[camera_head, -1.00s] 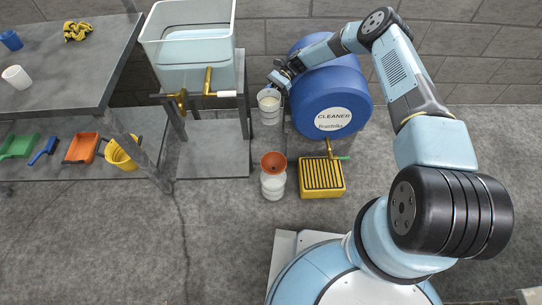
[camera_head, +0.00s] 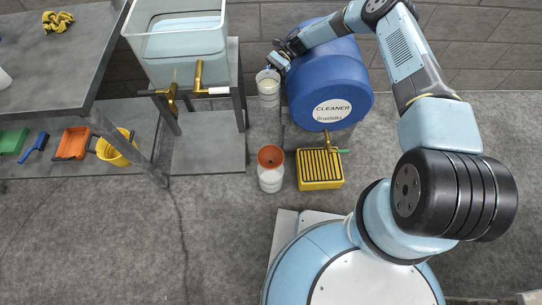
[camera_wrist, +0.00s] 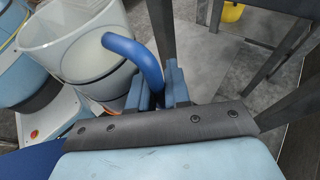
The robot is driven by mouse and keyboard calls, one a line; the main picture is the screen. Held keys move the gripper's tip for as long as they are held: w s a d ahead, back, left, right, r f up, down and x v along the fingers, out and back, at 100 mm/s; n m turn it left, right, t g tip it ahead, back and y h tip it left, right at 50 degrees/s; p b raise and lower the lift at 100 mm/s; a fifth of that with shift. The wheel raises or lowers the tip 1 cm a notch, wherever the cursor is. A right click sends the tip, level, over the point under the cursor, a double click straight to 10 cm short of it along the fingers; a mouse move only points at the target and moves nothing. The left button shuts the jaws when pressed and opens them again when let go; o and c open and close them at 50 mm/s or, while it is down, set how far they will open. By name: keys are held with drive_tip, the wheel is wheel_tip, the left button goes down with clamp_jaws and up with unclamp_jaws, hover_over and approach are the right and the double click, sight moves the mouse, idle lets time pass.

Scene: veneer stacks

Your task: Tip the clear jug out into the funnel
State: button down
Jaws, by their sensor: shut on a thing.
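The clear jug (camera_head: 268,91) hangs upright beside the blue drum, with pale contents at its mouth in the head view. My gripper (camera_head: 281,61) is shut on its blue handle. In the wrist view the jug (camera_wrist: 65,45) is at upper left, and my gripper (camera_wrist: 163,88) closes on the handle. The orange funnel (camera_head: 270,155) sits upright in the neck of a whitish bottle (camera_head: 271,180) on the floor. In the head view, the funnel is below the jug and apart from it.
A yellow drip tray (camera_head: 320,169) stands right of the bottle. A clear tank (camera_head: 178,55) with brass taps is on a stand at left. A grey table (camera_head: 65,65) and low shelf are farther left.

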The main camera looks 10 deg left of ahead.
sight(266, 105)
drive_tip(key=shift+s+d+f+n+t+p, duration=0.15)
drive_tip(key=shift+s+f+n+t, duration=0.15)
drive_tip(key=shift+f, duration=0.3)
drive_tip(key=shift+s+f+n+t+p, duration=0.1)
drive_tip(key=shift+f+n+t+p, duration=0.1)
drive_tip(key=shift+f+t, duration=0.3)
drive_tip(key=shift+s+d+f+n+t+p, duration=0.15)
drive_tip(key=shift+s+f+n+t+p, duration=0.25)
drive_tip(key=shift+s+t, duration=0.2)
drive_tip(key=shift+s+d+f+n+t+p, duration=0.2)
drive_tip(key=shift+s+f+n+t+p, duration=0.25)
drive_tip(key=shift+s, duration=0.3)
drive_tip(key=shift+s+d+f+n+t+p, duration=0.15)
drive_tip(key=shift+s+f+n+t+p, duration=0.2)
drive_tip(key=shift+s+t, duration=0.3)
drive_tip(key=shift+s+d+f+n+t+p, duration=0.1)
drive_tip(key=shift+s+f+n+t+p, duration=0.35)
drive_tip(key=shift+t, duration=0.25)
drive_tip(key=shift+s, duration=0.1)
drive_tip(key=shift+s+d+r+n+t+p, duration=0.15)
drive_tip(key=shift+s+n+t+p, duration=0.25)
drive_tip(key=shift+t+p, duration=0.55)
drive_tip(key=shift+s+y+p, duration=0.15)
drive_tip(key=shift+y+p, duration=0.15)
drive_tip(key=shift+p, duration=0.35)
drive_tip(key=shift+s+d+f+n+t, duration=0.1)
drive_tip(key=shift+s+f+n+t, duration=0.25)
drive_tip(key=shift+s+f, duration=0.15)
